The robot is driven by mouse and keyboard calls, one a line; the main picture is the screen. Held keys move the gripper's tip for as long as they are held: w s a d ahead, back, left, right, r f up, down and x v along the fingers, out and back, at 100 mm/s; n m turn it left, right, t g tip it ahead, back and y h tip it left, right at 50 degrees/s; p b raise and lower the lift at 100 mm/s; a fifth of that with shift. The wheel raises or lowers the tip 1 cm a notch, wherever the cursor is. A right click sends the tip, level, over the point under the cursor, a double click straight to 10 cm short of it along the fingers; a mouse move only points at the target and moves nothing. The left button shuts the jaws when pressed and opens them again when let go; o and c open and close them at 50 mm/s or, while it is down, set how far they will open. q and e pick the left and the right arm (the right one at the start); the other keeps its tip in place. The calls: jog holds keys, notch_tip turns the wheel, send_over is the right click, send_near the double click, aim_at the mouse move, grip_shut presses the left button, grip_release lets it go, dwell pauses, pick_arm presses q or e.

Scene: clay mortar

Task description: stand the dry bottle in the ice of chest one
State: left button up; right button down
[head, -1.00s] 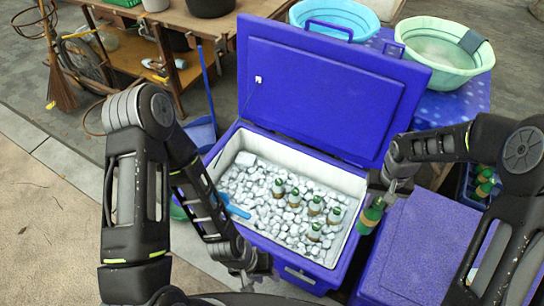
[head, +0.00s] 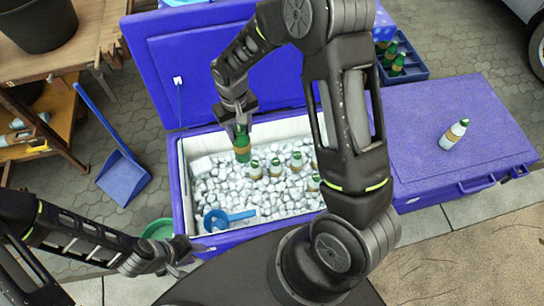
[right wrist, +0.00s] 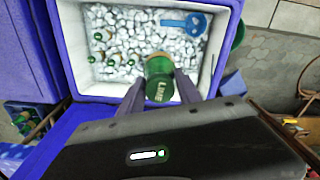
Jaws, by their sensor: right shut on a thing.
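My right gripper (head: 238,112) is shut on a green bottle (head: 242,150) with a tan label. It holds the bottle, slightly tilted, over the back left part of the ice (head: 205,190) in the open blue chest (head: 184,215). The bottle's lower end is close to the ice; I cannot tell whether it touches. The right wrist view shows the held bottle (right wrist: 160,78) between the fingers, with lettering on it. Several frosted bottles (head: 276,170) stand in the ice to its right. My left gripper (head: 168,262) is low in front of the chest, its jaws unclear.
A blue scoop (head: 228,218) lies on the ice at the front left. My right arm hides part of the open chest.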

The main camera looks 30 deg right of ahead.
jog(key=shift+w+a, duration=0.15)
jog(key=shift+a, duration=0.15)
pick_arm(q)
jog(key=shift+w+a, duration=0.15)
jog(key=shift+a, duration=0.15)
pick_arm(e)
jog(key=shift+d, duration=0.1)
